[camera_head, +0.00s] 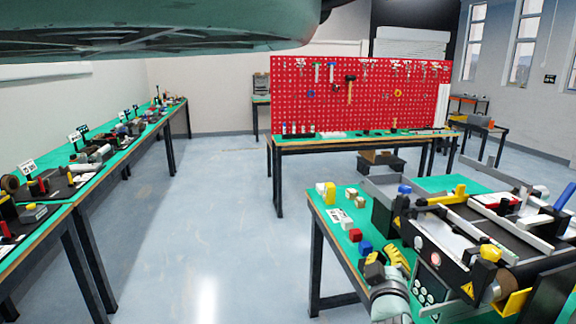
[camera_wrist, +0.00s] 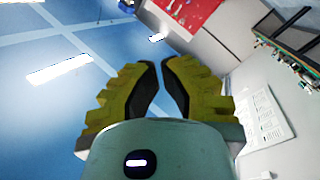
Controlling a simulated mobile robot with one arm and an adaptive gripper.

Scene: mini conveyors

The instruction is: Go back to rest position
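My gripper shows in the wrist view (camera_wrist: 160,65), with two stepped yellow fingers and dark inner pads. The fingers lean together, with a narrow gap between their tips and nothing held between them. In the head view my gripper (camera_head: 391,262) is low at the right, in front of the near edge of the conveyor table. Its yellow fingers appear beside the small blocks there. I cannot tell its height over the table or whether it touches anything.
The conveyor table (camera_head: 328,222) carries a red block (camera_head: 355,235), a blue block (camera_head: 365,248) and the mini conveyors (camera_head: 455,240). A long green workbench (camera_head: 95,180) runs along the left. A red pegboard (camera_head: 330,105) stands behind. The floor (camera_head: 215,215) between is clear.

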